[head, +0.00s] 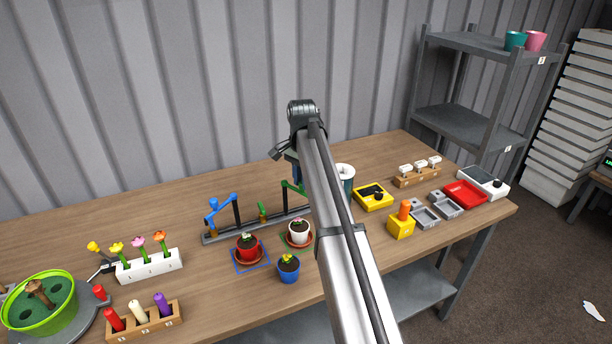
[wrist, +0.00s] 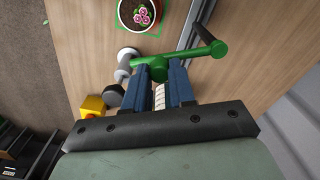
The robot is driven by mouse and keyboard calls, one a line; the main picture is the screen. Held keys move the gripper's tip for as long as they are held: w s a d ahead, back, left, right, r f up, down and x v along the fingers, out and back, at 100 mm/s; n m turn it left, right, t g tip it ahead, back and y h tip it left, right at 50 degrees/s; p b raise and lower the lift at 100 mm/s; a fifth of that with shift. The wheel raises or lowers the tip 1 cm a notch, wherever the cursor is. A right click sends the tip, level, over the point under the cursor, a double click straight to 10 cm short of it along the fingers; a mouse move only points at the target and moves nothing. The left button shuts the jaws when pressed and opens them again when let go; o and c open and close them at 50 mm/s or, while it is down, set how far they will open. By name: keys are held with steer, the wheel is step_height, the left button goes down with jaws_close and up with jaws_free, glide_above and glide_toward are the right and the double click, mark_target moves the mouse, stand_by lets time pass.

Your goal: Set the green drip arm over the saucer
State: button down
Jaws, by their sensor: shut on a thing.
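The green drip arm (wrist: 192,54) runs across the wrist view from a round joint at right, with a black rod behind it, to the left. My gripper (wrist: 158,70) is shut on its green knob. In the head view my own arm hides my fingertips and most of the green arm; a bit of green (head: 291,187) shows at the stand. The white pot (head: 298,227) stands on its saucer (head: 299,241) inside a green outline. In the wrist view a pot with pink flowers (wrist: 140,14) lies above the arm in the picture, inside a green outline; the arm appears beside it.
A blue drip arm (head: 219,203) is on the same stand (head: 225,236). A red pot (head: 247,242) on a blue outline and a loose blue pot (head: 288,269) stand close by. A yellow box (head: 373,197) is right of my arm.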

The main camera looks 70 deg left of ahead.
steer(key=shift+s+d+m, duration=0.2)
steer(key=shift+s+m, duration=0.6)
steer(key=shift+m, duration=0.45)
steer(key=shift+s+d+m, duration=0.15)
steer(key=shift+s+m, duration=0.6)
steer(key=shift+m, duration=0.5)
steer(key=shift+s, duration=0.1)
steer(key=c, duration=0.9)
jaws_free()
steer(key=shift+c, duration=0.2)
steer(key=shift+r, duration=0.15)
step_height(320, 180, up, 14)
steer(key=shift+f, duration=0.2)
